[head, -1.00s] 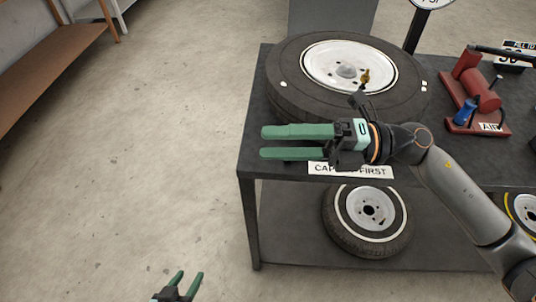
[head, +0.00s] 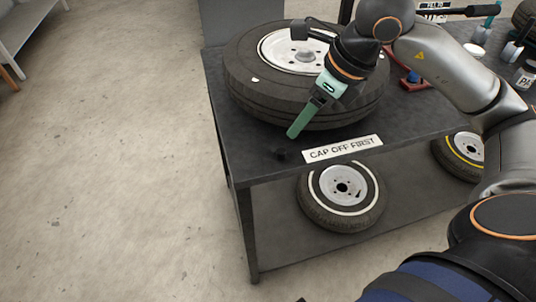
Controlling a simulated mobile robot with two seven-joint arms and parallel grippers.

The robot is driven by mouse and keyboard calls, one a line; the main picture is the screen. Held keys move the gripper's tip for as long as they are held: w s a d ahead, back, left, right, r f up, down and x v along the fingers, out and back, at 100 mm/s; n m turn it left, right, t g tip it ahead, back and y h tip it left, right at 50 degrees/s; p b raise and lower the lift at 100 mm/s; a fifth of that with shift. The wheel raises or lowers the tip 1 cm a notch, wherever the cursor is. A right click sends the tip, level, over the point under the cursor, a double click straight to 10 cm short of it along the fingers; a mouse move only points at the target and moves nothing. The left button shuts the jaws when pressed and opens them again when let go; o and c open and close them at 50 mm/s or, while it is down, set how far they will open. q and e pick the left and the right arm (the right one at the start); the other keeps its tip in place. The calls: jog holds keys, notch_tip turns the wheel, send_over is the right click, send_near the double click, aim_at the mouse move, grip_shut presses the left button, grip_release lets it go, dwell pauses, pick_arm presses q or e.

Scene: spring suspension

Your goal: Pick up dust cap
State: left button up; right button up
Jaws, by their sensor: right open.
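A small dark piece (head: 281,154), which looks like the dust cap, lies on the dark bench top near its front edge, just left of the CAP OFF FIRST sign. My right gripper (head: 293,134) has green fingers and points down and to the left. It is in front of the big tyre, above and slightly right of the small piece and apart from it. The fingers are seen nearly edge-on, open, with nothing visible between them. My right arm hides part of the wheel. My left gripper is out of view.
The big tyre (head: 250,88) lies flat on the bench (head: 225,135). The floor at left is clear.

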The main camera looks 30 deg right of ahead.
send_over(281, 150)
jog(key=s, duration=0.3)
jog(key=f, duration=0.6)
jog(key=shift+w+d+f+b, duration=0.25)
jog(key=shift+d+b, duration=0.05)
jog(key=shift+b, duration=0.1)
jog(key=shift+d+x, duration=0.2)
jog(key=shift+x, duration=1.15)
jog(key=shift+d+x, duration=0.15)
jog(key=shift+x, duration=1.25)
grip_shut()
